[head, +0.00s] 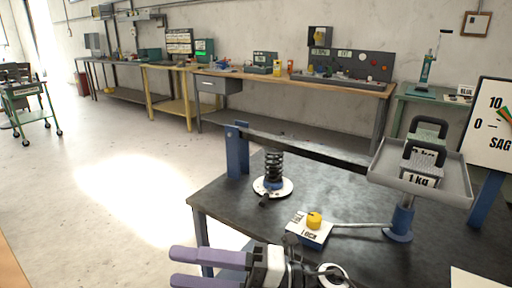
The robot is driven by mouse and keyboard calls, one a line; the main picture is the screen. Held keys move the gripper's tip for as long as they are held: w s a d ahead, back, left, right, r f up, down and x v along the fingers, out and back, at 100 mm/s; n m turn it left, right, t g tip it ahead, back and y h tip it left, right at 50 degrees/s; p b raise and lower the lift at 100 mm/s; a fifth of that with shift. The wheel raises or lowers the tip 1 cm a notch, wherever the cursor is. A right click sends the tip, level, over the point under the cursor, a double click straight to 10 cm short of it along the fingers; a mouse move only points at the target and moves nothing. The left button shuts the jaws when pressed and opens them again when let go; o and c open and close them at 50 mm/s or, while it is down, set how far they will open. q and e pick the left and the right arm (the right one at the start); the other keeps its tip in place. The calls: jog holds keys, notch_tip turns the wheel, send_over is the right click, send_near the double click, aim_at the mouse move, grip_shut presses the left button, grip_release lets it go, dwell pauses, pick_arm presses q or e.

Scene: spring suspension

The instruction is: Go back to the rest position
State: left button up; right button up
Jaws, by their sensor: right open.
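My right gripper (174,267) is at the bottom of the head view, its two purple fingers pointing left. It is open, with a gap between the fingers and nothing in it. It is in front of the near edge of the dark workbench (225,205), apart from the things on the bench. My left gripper is out of view. On the bench a black coil spring (274,166) stands upright on a white round base, under a dark beam (300,146). A grey tray (457,187) at the right holds stacked weights (421,158); the front one reads 1 kg.
A lock box with a yellow knob (314,221) sits near the bench front, beside a rod. A blue post (237,152) and a SAG scale board (488,140) rise from the bench. Wall benches (290,82) and a green cart (30,92) stand behind. Floor at left is clear.

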jog(key=w+d+f+m+t+h, duration=0.2)
jog(key=d+f+m+t+h, duration=0.5)
jog(key=m, duration=0.6)
jog(key=w+d+f+m+t+h, duration=0.2)
jog(key=d+f+m+t+h, duration=0.3)
jog(key=d+f+m+t, duration=0.6)
jog(key=s+d+f+m+g+h, duration=0.2)
jog(key=s+d+f+m+g, duration=0.2)
jog(key=s+f, duration=0.4)
jog(key=s+d+f+m+g+h, duration=0.3)
jog(key=s+d+f+m+g, duration=0.1)
jog(key=s+f, duration=0.5)
jog(key=shift+s+d+f+m+g, duration=0.15)
jog(key=shift+s+d+m+g, duration=0.25)
jog(key=shift+m+g, duration=0.55)
jog(key=shift+m+t, duration=0.25)
